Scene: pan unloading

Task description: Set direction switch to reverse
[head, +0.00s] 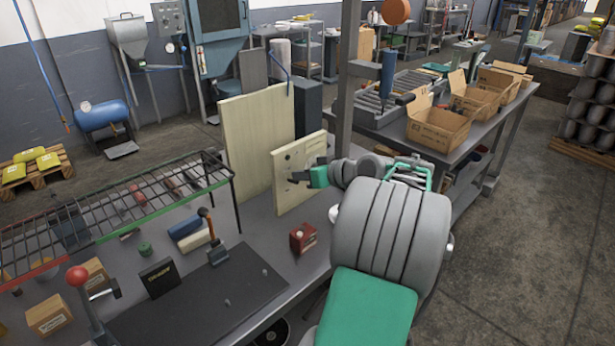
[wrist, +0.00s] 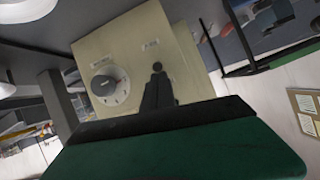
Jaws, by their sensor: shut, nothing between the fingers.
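A cream control panel (head: 290,160) stands upright on the workbench; in the wrist view the panel (wrist: 135,50) fills the middle. My gripper (head: 298,177) is shut and empty close to the panel's face. Its dark fingers (wrist: 158,94) are just below the knob in the wrist view and hide its lower part; contact cannot be told.
A taller cream board (head: 255,135) stands behind the panel. A red box (head: 302,237) sits on the bench in front. A wire rack (head: 120,205) spans the bench at left. A grey post (head: 347,80) rises behind my arm.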

